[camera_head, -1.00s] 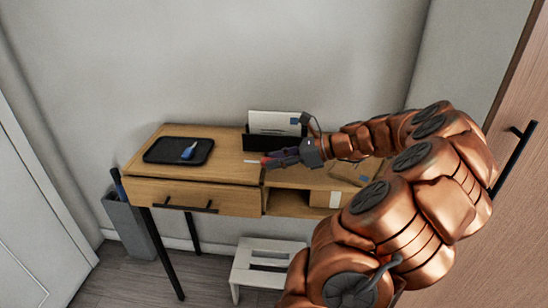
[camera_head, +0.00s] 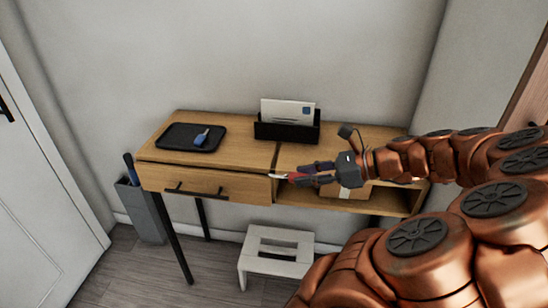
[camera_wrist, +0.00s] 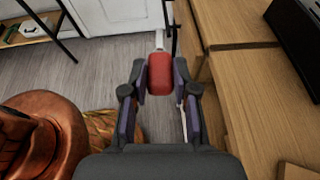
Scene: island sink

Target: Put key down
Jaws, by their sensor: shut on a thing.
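My gripper (camera_head: 308,172) is shut on a red-headed key (camera_head: 294,176) with a pale shaft pointing left. In the wrist view, the red key head (camera_wrist: 160,74) sits between the fingertips, with the shaft pointing away from me. The gripper and key are by the front edge of the wooden desk (camera_head: 240,158), near the right end of the drawer. In the wrist view, floor shows beneath the key and the desk lies to its right. A blue-headed key (camera_head: 202,137) lies on the black tray (camera_head: 166,145) at the desk's left.
A black letter holder (camera_head: 285,132) with envelopes stands at the back of the desk. A box (camera_head: 345,191) is in the open shelf, partly hidden by my gripper. A white stool (camera_head: 275,264) and a grey bin (camera_head: 142,212) stand below. The desktop's middle is clear.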

